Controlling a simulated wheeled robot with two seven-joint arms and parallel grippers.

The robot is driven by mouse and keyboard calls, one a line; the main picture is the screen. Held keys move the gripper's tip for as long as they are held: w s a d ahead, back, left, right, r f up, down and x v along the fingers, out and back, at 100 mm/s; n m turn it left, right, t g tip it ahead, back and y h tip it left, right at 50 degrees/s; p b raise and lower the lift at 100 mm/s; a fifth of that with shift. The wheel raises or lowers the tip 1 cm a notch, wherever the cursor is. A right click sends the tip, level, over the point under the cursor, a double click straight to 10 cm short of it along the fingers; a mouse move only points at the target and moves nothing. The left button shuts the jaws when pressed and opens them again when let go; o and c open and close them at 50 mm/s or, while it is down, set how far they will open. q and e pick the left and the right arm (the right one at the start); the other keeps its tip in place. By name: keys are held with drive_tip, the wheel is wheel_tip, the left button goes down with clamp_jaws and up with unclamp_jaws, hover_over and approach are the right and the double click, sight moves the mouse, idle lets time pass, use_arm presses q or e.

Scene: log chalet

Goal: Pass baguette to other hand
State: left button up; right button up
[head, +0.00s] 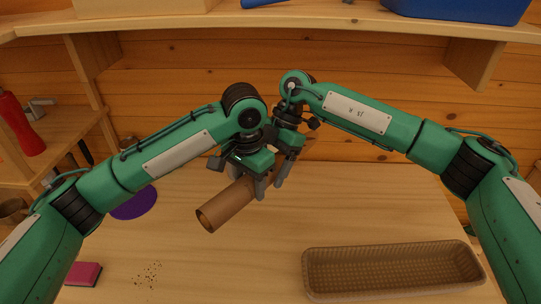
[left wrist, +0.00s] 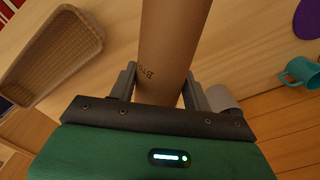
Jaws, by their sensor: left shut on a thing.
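The baguette (head: 227,204) shows as a brown paper-like tube with dark print, held at a slant above the table. Its near end, at the lower left in the head view, looks open and dark inside. My left gripper (head: 262,186) is shut on it around the middle. In the left wrist view the baguette (left wrist: 165,45) runs between the two fingers of my left gripper (left wrist: 162,85). My right gripper (head: 284,170) is close beside the left one, by the baguette's far part. Whether its fingers touch or grip the baguette is hidden.
A wicker basket (head: 315,277) stands at the front right of the table, empty. A purple disc (head: 134,204), a pink block (head: 83,273) and dark crumbs (head: 148,274) lie on the left. A wooden shelf (head: 330,22) crosses above the arms. A teal mug (left wrist: 300,73) shows at the right.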

drive_tip(key=c, duration=1.2)
use_arm(q)
drive_tip(key=o, duration=0.9)
use_arm(e)
drive_tip(key=shift+c, duration=0.3)
use_arm(q)
drive_tip(key=o, duration=0.3)
use_arm(e)
drive_tip(key=shift+c, duration=1.2)
